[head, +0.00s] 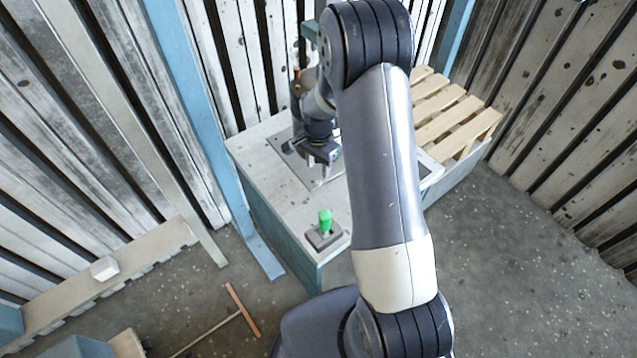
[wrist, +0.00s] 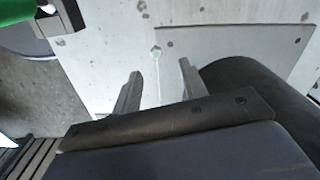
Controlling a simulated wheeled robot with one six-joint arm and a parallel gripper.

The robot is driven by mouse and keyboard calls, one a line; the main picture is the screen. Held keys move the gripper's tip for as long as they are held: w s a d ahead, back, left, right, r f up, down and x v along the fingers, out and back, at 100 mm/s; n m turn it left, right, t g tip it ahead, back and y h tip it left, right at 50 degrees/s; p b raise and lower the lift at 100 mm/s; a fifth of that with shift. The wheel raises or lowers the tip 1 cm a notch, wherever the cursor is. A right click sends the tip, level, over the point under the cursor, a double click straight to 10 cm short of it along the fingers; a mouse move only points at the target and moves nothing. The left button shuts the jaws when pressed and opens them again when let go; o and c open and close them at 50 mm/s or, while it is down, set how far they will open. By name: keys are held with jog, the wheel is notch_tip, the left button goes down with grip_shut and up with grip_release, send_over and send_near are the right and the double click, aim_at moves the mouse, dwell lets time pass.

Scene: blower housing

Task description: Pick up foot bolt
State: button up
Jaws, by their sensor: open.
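In the wrist view a small bolt-like piece with a green hexagonal head (wrist: 155,52) and a thin pale stem shows over the pale table top. It looks like the foot bolt. Its head lies just beyond my fingertips, and its stem runs back between them. My gripper (wrist: 160,70) is open, with one finger on each side of the stem and nothing held. In the head view my gripper (head: 322,166) is low over the table; I cannot make out the bolt there.
A green peg (head: 325,222) stands in a dark grey block (head: 322,238) at the table's near corner. A thin grey plate (wrist: 235,45) lies on the table (head: 265,150). A dark rounded body is close to my right finger. A wooden pallet (head: 440,110) is at the back right.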

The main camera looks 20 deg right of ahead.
aim_at(318, 182)
jog(key=f, duration=0.5)
jog(key=shift+s+a+f+b, duration=0.1)
jog(key=shift+s+b, duration=0.2)
jog(key=shift+b, duration=0.1)
jog(key=c, duration=0.8)
notch_tip(318, 182, up, 10)
jog(key=shift+r+p, duration=0.1)
jog(key=shift+p, duration=0.65)
